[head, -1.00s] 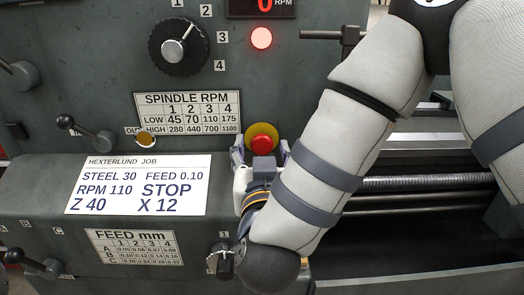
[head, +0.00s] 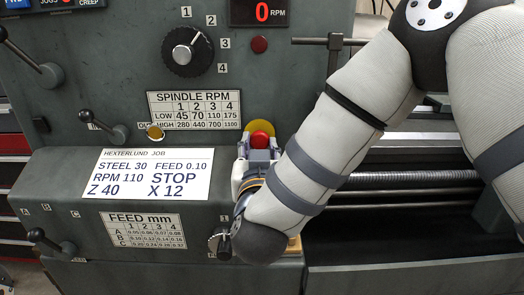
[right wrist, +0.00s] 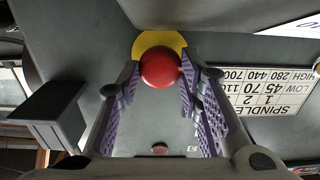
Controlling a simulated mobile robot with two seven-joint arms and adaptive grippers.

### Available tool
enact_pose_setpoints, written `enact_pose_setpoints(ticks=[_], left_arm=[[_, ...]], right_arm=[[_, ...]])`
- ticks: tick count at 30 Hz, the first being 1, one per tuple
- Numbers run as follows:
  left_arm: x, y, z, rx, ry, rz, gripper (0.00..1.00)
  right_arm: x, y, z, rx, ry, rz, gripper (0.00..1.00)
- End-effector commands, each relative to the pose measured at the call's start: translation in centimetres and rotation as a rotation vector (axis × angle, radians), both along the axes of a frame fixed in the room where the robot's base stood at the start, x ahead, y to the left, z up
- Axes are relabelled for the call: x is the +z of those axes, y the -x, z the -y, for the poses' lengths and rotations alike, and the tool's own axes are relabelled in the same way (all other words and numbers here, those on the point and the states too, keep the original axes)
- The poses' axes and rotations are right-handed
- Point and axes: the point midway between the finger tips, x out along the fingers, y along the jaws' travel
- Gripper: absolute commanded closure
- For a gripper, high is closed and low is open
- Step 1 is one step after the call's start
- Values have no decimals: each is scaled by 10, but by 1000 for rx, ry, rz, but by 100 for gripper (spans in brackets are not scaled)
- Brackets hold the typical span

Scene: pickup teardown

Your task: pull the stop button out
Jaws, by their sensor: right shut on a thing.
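The stop button (head: 260,139) is a red round knob on a yellow disc, on the dark green machine front. In the right wrist view the red knob (right wrist: 160,68) sits between the purple finger pads, with the yellow disc (right wrist: 172,40) behind it. My right gripper (head: 259,147) reaches it from below and is shut on its sides. The gripper hides the lower part of the button in the head view. My left gripper is in neither current view.
A dark red lamp (head: 260,45) and a 0 RPM display (head: 262,12) are above the button. A speed dial (head: 187,52) and job card (head: 148,174) are to the left.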

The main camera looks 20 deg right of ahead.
Motion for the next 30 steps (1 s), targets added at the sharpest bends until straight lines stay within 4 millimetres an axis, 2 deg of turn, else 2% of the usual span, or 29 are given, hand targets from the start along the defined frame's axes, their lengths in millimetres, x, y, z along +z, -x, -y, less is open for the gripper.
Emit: enact_pose_setpoints(ticks=[5,6,9,17,20,30], left_arm=[[0,-1,0,0,0,2,35],[0,-1,0,0,0,2,35],[0,-1,0,0,0,1,35],[0,-1,0,0,0,1,35],[0,-1,0,0,0,1,35],[0,0,0,0,0,1,35]], right_arm=[[-1,1,-1,2,1,-3,100],[-1,1,-1,2,1,-3,63],[-1,1,-1,2,1,-3,44],[0,1,0,1,1,-1,44],[-1,8,-3,3,1,-3,44],[-1,90,-27,5,3,-4,44]])
